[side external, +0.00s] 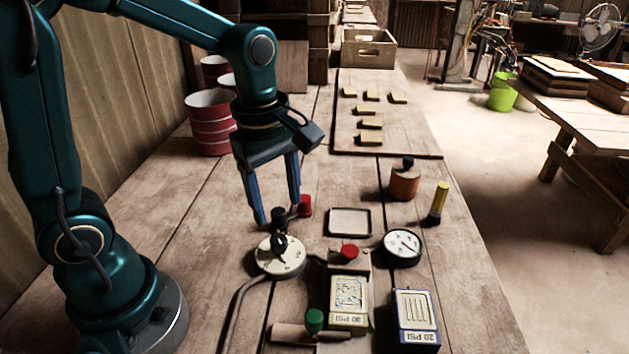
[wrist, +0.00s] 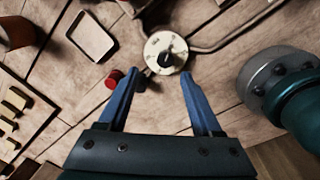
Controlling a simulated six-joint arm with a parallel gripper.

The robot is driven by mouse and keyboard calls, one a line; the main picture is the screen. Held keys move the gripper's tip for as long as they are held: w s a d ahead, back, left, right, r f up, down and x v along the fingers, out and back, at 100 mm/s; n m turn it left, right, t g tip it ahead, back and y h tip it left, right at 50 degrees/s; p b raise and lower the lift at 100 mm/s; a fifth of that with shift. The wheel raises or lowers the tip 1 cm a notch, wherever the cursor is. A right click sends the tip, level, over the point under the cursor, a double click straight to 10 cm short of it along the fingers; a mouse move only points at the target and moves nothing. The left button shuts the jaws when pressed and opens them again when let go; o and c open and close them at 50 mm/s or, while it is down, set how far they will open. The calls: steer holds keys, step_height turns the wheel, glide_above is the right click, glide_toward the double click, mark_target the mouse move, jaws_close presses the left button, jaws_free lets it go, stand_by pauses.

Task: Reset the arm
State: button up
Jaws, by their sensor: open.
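My gripper (side external: 279,219) has two blue fingers, spread and pointing down over the table. It is empty in the side view, and its fingertips also show apart in the wrist view (wrist: 160,73). A cream dial with a black knob (side external: 281,257) lies just in front of the fingers in the side view. In the wrist view the dial (wrist: 165,53) appears just beyond the fingertips. A small red piece (side external: 304,206) is beside the right finger, and a dark piece (side external: 278,215) shows between the fingers. I cannot tell the exact gap to them.
A shallow tray (side external: 350,222), a red-button block (side external: 349,253), a gauge (side external: 403,246) and a green knob (side external: 314,321) stand nearby. Two PSI-marked boxes (side external: 348,302) (side external: 416,318) are in front. A board (side external: 345,140) holds several tiles. Red-and-white tins (side external: 210,125) stand behind.

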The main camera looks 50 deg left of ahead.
steer(key=s+r+m+t, duration=0.2)
steer(key=s+m, duration=0.2)
steer(key=m, duration=0.5)
steer(key=s+d+r+m+t, duration=0.1)
steer(key=s+r+m+t, duration=0.1)
steer(key=m, duration=0.7)
steer(key=shift+s+d+r+t, duration=0.15)
steer(key=shift+s+r+t, duration=0.25)
steer(key=shift+s, duration=0.65)
steer(key=shift+r, duration=0.1)
